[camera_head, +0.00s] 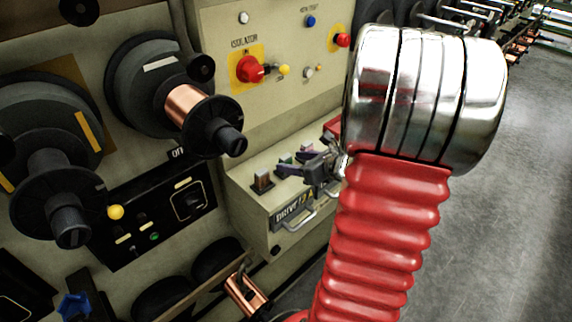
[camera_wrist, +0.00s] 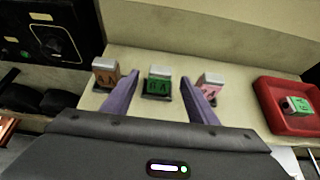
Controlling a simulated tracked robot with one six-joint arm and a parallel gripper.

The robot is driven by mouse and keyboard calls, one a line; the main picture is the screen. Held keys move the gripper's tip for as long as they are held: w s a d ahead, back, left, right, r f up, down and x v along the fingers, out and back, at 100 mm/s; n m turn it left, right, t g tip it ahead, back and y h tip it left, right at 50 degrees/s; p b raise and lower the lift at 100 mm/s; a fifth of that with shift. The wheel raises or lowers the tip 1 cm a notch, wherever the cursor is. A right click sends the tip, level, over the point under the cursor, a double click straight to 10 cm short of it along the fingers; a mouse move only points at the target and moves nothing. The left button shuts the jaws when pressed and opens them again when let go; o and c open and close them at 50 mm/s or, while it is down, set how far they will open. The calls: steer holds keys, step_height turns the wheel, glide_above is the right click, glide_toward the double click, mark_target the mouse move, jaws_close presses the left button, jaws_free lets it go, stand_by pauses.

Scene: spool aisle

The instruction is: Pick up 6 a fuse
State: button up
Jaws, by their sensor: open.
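A green-faced fuse with a pale top (camera_wrist: 157,83) stands upright in a dark holder on a cream ledge in the wrist view. Its marking looks like 6 A, but the print is blurred. My gripper (camera_wrist: 160,84) has its two purple fingers open, one on each side of this fuse, with gaps between. Whether the fingertips are at its height I cannot tell. An orange-brown fuse (camera_wrist: 105,73) stands to the left and a pink fuse (camera_wrist: 210,87) to the right, close to the right finger. In the head view my gripper (camera_head: 296,162) is over the ledge, partly covering the fuses.
A red tray (camera_wrist: 262,92) on the right holds a fuse with green and pink faces (camera_wrist: 298,106). The cream panel with a red knob (camera_head: 250,69) rises behind the ledge. A drawer handle (camera_head: 299,219) sticks out below. Copper-wound spools (camera_head: 184,106) stand left.

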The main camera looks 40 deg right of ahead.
steer(key=shift+x, duration=1.2)
steer(key=shift+c, duration=0.5)
steer(key=c, duration=1.1)
